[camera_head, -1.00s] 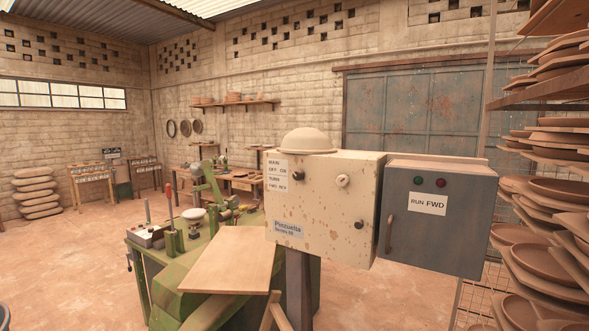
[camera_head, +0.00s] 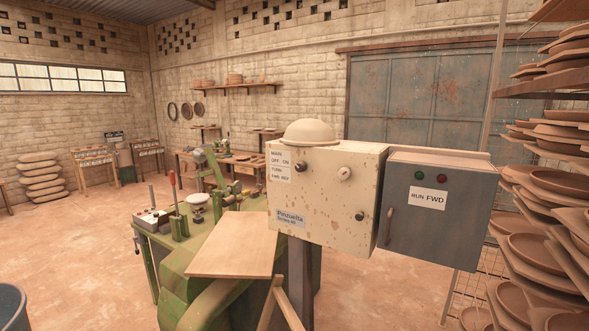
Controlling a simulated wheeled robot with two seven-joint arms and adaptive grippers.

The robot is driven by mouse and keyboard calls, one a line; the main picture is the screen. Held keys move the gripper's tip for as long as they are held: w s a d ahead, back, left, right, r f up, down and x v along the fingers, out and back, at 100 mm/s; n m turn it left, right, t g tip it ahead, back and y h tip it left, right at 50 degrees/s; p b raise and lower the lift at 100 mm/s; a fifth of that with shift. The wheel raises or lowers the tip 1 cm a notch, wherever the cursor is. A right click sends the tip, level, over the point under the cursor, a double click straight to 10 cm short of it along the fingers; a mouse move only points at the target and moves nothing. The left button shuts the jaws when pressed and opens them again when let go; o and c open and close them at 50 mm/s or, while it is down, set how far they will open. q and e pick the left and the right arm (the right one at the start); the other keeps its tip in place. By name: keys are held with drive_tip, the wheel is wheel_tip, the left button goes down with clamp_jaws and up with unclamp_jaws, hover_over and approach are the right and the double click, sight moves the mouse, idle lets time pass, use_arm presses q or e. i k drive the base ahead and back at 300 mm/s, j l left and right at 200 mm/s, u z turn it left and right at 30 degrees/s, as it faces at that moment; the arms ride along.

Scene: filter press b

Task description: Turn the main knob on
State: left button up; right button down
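The cream, rust-spotted control box (camera_head: 325,200) stands on a dark post right of the picture's middle. Its front has a label (camera_head: 280,159) reading "MAIN OFF ON" and a "TURN FWD REV" label (camera_head: 280,174) below it. A small dark knob (camera_head: 300,168) sits beside these labels. A pale knob (camera_head: 345,174) is to its right, and another dark knob (camera_head: 360,215) is low on the right. Which of them is the main knob, and its setting, I cannot tell for sure. Neither of my grippers is in view.
A grey cabinet (camera_head: 438,215) with a handle and a "RUN FWD" label adjoins the box's right side. A bowl (camera_head: 310,132) rests on top of the box. A wooden board (camera_head: 235,245) and green machine (camera_head: 185,270) stand at front left. Racks of plates (camera_head: 545,190) fill the right.

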sight(301, 167)
drive_tip(key=i+l+u, duration=0.25)
drive_tip(key=u, duration=0.25)
drive_tip(key=i+l+u, duration=0.45)
drive_tip(key=k+j, duration=0.05)
drive_tip(key=k, duration=0.05)
